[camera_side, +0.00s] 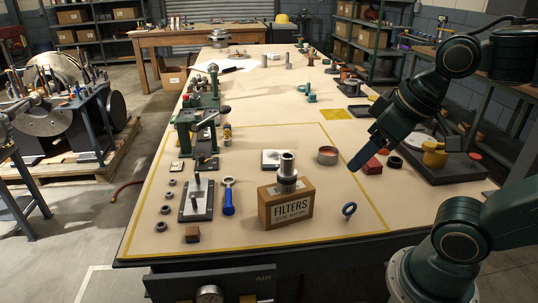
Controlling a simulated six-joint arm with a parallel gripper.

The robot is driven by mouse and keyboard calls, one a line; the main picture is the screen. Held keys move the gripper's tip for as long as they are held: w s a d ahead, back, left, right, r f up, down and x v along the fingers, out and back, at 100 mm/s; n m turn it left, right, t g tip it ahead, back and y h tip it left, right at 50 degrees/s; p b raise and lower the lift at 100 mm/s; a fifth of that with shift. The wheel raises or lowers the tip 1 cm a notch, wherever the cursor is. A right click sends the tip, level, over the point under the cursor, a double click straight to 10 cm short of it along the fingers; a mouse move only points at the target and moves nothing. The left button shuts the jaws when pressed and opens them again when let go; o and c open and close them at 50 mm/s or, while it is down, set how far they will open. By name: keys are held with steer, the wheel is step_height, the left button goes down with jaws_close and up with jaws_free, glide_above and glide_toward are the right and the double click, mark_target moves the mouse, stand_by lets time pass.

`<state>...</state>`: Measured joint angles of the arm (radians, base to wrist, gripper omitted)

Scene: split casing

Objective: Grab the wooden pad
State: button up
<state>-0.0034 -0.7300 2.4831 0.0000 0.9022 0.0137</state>
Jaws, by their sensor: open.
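A small brown block (192,234), which looks like the wooden pad, lies near the front left of the long work table (345,240). It stands alone, with clear table around it. My gripper (359,162) hangs over the right part of the table, pointing down and left, with bluish fingers. It is open, with nothing seen between the fingers, and is far to the right of and behind the block. The gap between the fingers is hard to see from this side.
A box marked FILTERS (289,209) carries a grey metal cylinder (287,166) and stands between gripper and block. A plate with an upright pin (196,202), a blue-handled tool (229,197) and several nuts lie near the block.

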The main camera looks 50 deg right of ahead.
steer(key=w+a+r+m+g, duration=0.1)
steer(key=w+a+r+m, duration=0.15)
steer(key=w, duration=0.75)
steer(key=m+g, duration=0.5)
steer(key=m, duration=0.1)
glide_above(192, 230)
steer(key=shift+w+f, duration=0.15)
steer(key=shift+f, duration=14.15)
steer(key=shift+f, duration=0.1)
steer(key=shift+s+f, duration=0.2)
steer(key=shift+f, duration=2.3)
